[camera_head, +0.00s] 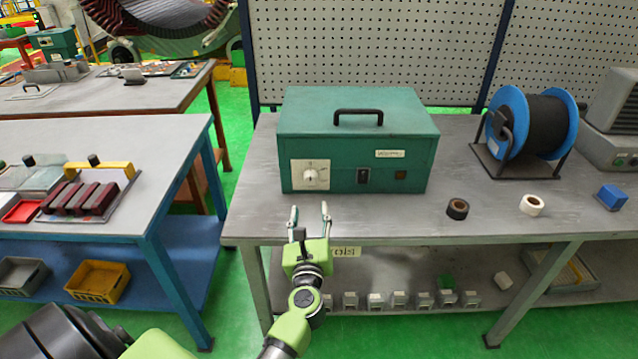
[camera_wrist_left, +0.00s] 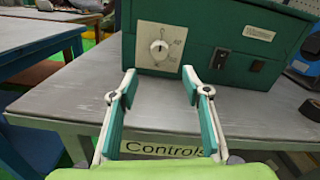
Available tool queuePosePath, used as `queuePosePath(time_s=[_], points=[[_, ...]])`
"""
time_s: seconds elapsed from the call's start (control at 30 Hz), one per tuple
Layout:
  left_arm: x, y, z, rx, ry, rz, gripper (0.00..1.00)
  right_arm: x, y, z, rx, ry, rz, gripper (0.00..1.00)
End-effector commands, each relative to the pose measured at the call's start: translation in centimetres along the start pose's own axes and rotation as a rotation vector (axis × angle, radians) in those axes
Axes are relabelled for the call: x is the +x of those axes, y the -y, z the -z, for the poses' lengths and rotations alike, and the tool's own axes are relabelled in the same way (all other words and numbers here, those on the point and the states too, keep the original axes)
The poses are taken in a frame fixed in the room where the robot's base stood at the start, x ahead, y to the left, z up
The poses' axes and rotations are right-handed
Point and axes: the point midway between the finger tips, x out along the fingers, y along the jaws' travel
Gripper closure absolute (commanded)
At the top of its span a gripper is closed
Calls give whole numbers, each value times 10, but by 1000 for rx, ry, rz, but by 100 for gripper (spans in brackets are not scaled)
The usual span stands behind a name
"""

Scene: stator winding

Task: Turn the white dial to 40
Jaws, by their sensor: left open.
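The white dial (camera_head: 311,175) sits on a pale square plate at the lower left of the front of a green metal box (camera_head: 408,165). In the left wrist view the dial (camera_wrist_left: 159,49) shows on its plate with printed marks around it, too small to read surely. The box stands on a grey workbench. My left gripper (camera_head: 310,212) is open and empty at the front edge of the bench, in front of and below the dial and apart from it. In the left wrist view its two fingers (camera_wrist_left: 160,90) are spread, with the dial beyond them. My right gripper is not in view.
A black switch (camera_head: 363,176) is right of the dial. A dark tape roll (camera_head: 457,209), a white roll (camera_head: 531,206), a blue cable reel (camera_head: 530,122) and a blue block (camera_head: 611,197) stand further right. A label reading "Controls" (camera_wrist_left: 160,150) is on the bench edge. The bench between gripper and box is clear.

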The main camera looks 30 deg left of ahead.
Motion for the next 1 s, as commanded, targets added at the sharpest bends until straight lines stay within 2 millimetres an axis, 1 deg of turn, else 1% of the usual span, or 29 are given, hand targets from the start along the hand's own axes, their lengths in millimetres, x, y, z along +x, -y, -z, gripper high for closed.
queuePosePath(time_s=[0.03, 0.3, 0.4, 0.5, 0.6, 0.7, 1.0], points=[[11, 0, -4, 3, 4, 0, 56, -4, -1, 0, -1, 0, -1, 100], [69, 0, -4, 7, 4, 1, 56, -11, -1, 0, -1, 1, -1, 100], [88, 1, -2, 7, 3, 2, 56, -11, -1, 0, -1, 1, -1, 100], [102, 1, -1, 7, 2, 3, 56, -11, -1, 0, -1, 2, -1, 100], [112, 1, -1, 7, 1, 3, 56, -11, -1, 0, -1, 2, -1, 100], [118, 1, -1, 6, 1, 2, 56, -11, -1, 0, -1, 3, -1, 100], [120, 1, -1, 5, 1, 2, 56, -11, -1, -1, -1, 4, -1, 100]])
